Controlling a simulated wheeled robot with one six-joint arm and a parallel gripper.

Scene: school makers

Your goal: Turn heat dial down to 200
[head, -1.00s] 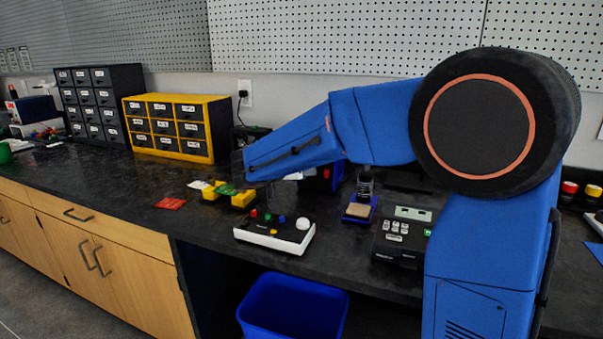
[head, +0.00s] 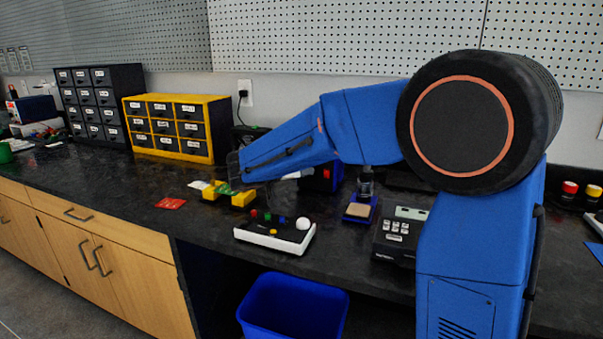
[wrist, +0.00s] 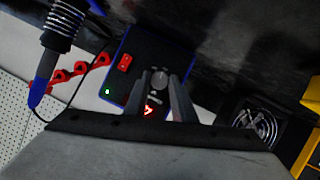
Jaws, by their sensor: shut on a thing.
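The soldering station (wrist: 128,60) has a black front and a blue edge in the wrist view. Its grey heat dial (wrist: 160,77) sits between the fingers of my gripper (wrist: 161,80), which are shut on it. A red display (wrist: 149,112) glows below the dial, partly covered by the fingers, so its number cannot be read. A red switch (wrist: 124,62) and a small green light are to the left. In the head view the station (head: 322,178) shows partly behind my blue arm, and the dial and fingertips are hidden.
A soldering iron (wrist: 60,30) and a red holder (wrist: 75,72) lie left of the station in the wrist view. In the head view, a control box (head: 275,234), a meter (head: 400,232) and the iron stand (head: 360,207) stand in front. Yellow drawers (head: 168,127) stand at the left.

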